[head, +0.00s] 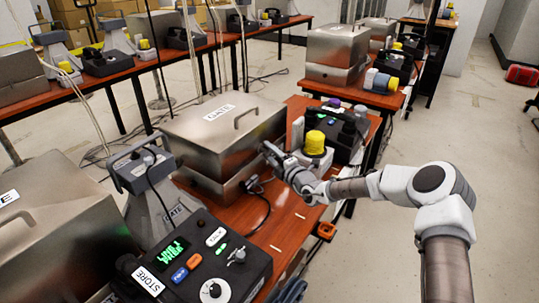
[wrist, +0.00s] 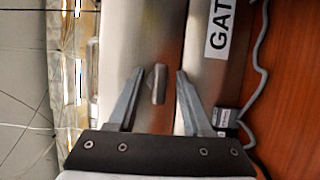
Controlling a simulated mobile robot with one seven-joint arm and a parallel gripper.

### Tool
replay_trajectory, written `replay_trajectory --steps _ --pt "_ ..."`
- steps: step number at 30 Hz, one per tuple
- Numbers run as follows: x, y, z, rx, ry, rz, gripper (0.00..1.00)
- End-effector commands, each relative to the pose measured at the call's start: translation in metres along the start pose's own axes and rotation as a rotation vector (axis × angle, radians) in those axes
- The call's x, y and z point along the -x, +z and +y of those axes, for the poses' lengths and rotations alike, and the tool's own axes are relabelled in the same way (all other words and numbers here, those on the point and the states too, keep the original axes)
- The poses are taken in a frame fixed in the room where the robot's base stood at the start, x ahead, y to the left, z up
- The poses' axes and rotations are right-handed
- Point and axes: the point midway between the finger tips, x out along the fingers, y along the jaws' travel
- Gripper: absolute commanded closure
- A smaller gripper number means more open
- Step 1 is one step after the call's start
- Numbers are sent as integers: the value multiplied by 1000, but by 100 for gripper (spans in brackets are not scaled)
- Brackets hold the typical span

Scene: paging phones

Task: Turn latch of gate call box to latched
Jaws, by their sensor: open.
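The gate call box (head: 190,128) is a brushed-metal box with a GATE label on its lid, on the wooden table. My gripper (head: 268,152) is at its right side in the head view, where the latch is hidden. In the wrist view, the latch (wrist: 157,84) is a small grey knob, longer along the box seam than across it. My gripper (wrist: 154,72) is open, with one finger either side of the latch and visible gaps between. A second GATE label (wrist: 217,28) shows across the seam from the latch.
Another metal box (head: 50,235) is at the lower left. A cable (wrist: 255,70) runs along the table beside the box.

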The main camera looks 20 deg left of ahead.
Motion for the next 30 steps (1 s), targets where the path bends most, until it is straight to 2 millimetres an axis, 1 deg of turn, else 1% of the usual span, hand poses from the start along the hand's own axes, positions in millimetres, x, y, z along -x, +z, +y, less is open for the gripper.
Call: replay_trajectory --steps 9,11,15,18,30 --pt "-2 0 0 0 0 0 50" --pt "-2 0 0 0 0 0 59" --pt "-2 0 0 0 0 0 84" --pt "-2 0 0 0 0 0 100" --pt "-2 0 0 14 6 0 100"
